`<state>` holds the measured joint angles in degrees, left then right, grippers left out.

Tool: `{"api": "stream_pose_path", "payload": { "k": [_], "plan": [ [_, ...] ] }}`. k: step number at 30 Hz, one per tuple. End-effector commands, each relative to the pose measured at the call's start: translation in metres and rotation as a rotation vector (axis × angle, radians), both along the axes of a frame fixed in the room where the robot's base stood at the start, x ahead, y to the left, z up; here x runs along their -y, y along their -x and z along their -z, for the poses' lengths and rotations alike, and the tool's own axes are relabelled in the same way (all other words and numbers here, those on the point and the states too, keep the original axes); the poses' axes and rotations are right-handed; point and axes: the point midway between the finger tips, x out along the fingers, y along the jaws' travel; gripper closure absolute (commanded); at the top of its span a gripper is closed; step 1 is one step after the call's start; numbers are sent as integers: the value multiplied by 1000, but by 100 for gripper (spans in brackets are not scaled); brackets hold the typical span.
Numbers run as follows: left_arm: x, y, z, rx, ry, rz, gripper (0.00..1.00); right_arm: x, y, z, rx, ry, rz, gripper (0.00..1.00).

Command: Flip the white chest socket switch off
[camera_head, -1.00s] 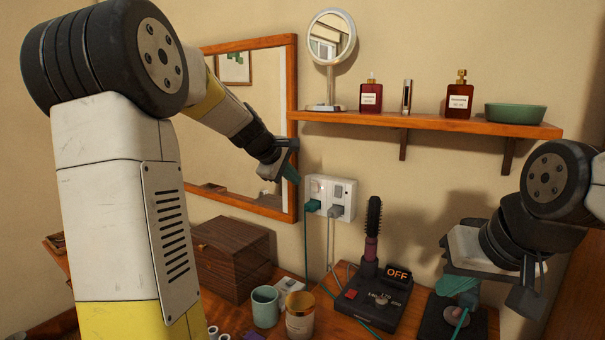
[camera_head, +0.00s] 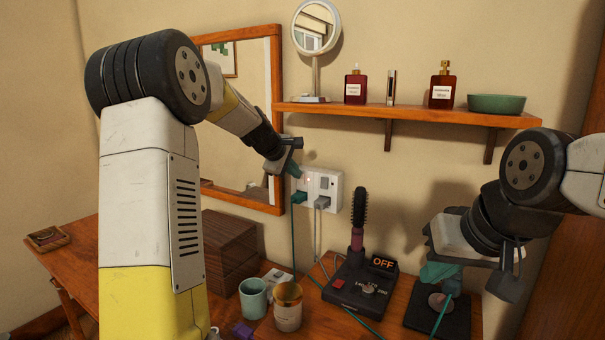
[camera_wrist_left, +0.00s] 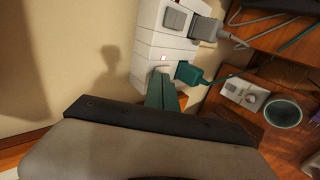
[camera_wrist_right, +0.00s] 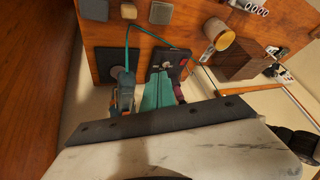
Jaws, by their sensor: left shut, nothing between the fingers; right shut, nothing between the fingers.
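The white double socket (camera_head: 325,184) is on the wall below the shelf, right of the mirror. A teal plug (camera_head: 300,197) sits in its left half and a grey plug (camera_head: 321,203) in its right half. A small red light (camera_wrist_left: 163,58) glows on the teal plug's half; a grey rocker (camera_wrist_left: 175,20) shows on the other half. My left gripper (camera_head: 294,171) is shut and empty, its teal fingertips at the socket's left half, close to the red light. I cannot tell whether they touch. My right gripper (camera_head: 440,273) is shut and empty above a black pad, away from the socket.
A black hair-tool base (camera_head: 360,287) with a display reading OFF and an upright brush stands below. A teal cup (camera_head: 253,298), a jar (camera_head: 288,306) and a wooden box (camera_head: 230,248) stand beside it. The shelf (camera_head: 400,113) with bottles overhangs the socket.

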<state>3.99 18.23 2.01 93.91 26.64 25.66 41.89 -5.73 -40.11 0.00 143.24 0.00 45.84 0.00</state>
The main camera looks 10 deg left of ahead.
Motion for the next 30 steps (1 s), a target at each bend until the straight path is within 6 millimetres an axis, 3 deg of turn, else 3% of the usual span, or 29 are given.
{"api": "stream_pose_path", "payload": {
  "k": [3,30],
  "plan": [
    [6,-10,-4,2,-2,3,100,0,0,0,0,0,0,100],
    [4,-9,-19,0,0,0,100,0,0,0,0,0,0,100]
  ]
}}
